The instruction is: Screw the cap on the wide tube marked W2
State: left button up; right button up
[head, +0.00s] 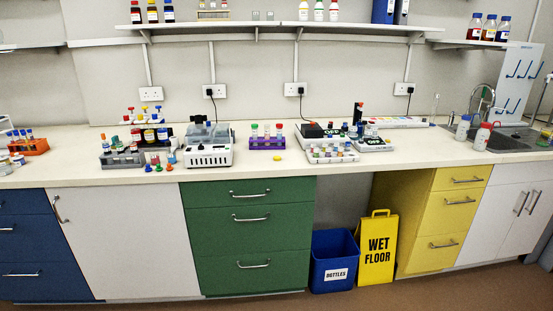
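A purple rack (265,144) stands on the bench near the middle of the head view. It holds wide tubes: one with a green cap (254,126) at the left and one with a red cap (279,125) at the right. Between them is a tube (267,131) whose top shows no bright cap. The markings are too small to read, so I cannot tell which is W2. A loose yellow cap (278,158) lies on the bench just in front of the rack. Neither of my grippers is in view.
A grey-white machine (209,153) stands left of the rack, with small coloured caps and racks beyond it. A white tray of vials (331,154) and devices reading OFF (374,144) stand to the right. The bench front around the yellow cap is clear.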

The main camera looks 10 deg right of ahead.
aim_at(267, 127)
jog(key=u, duration=0.5)
jog(key=i+l+u, duration=0.15)
jog(key=l+u, duration=0.2)
jog(key=i+l+u, duration=0.1)
jog(key=l+u, duration=0.3)
jog(key=i+l+u, duration=0.1)
jog(key=l+u, duration=0.15)
jog(key=l, duration=0.6)
jog(key=i+l+u, duration=0.1)
jog(key=l, duration=1.7)
jog(key=i+u, duration=0.05)
jog(key=i, duration=0.05)
